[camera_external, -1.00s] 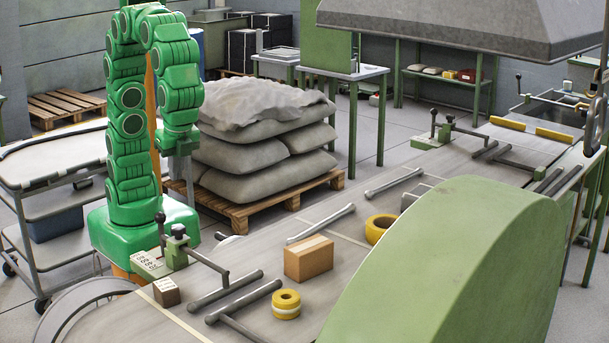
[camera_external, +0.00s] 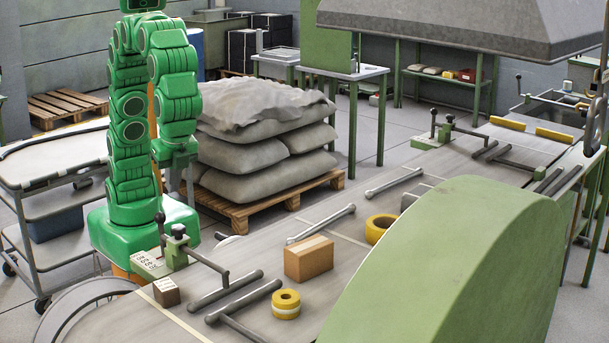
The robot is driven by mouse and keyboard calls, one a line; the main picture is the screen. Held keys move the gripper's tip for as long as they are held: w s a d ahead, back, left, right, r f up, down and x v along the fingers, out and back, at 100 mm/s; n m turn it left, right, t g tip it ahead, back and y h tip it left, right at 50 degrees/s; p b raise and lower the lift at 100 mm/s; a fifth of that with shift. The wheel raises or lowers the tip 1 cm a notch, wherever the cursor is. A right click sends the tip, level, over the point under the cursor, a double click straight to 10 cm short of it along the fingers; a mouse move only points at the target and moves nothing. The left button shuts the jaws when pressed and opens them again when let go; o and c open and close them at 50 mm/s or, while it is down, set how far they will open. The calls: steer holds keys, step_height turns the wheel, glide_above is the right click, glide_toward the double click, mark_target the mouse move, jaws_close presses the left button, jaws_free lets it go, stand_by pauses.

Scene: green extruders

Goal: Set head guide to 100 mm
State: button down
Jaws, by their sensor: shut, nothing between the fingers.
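Two guide assemblies show, and I cannot tell by a label which is the head guide. The near guide (camera_external: 177,247) has a green clamp block, an upright black-knobbed lever and a white scale plate (camera_external: 150,264) with marks too small to read. Its arm leads to a dark guide bar (camera_external: 226,291) on the conveyor; a second bar (camera_external: 243,301) lies roughly parallel. The far guide (camera_external: 434,130) is similar. My gripper (camera_external: 178,170) hangs pointing down beside my green arm, above and behind the near guide, apart from it. It is shut and empty; its fingertips are hard to make out.
On the conveyor (camera_external: 330,222) are a cardboard box (camera_external: 308,259), a yellow roll (camera_external: 286,304), another yellow roll (camera_external: 379,228) and a small brown block (camera_external: 166,292). A green housing (camera_external: 455,270) covers the front right. Sacks on a pallet (camera_external: 265,150) stand behind my arm; a cart (camera_external: 50,185) stands left.

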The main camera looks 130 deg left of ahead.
mark_target(157, 215)
steer(key=x, duration=1)
steer(key=shift+s+a+f, duration=0.15)
steer(key=shift+s+a, duration=0.05)
steer(key=shift+s, duration=0.75)
steer(key=shift+s+a+f, duration=0.15)
steer(key=shift+s+a, duration=0.05)
steer(key=shift+s, duration=0.75)
steer(key=s, duration=0.6)
steer(key=shift+s, duration=0.4)
steer(key=shift+f, duration=0.1)
steer(key=w, duration=0.1)
steer(key=w+r, duration=0.1)
steer(key=w, duration=0.2)
steer(key=shift+w+d+r, duration=0.15)
steer(key=shift+w+d, duration=0.1)
steer(key=shift+d, duration=0.15)
steer(key=v, duration=0.9)
steer(key=shift+r, duration=0.35)
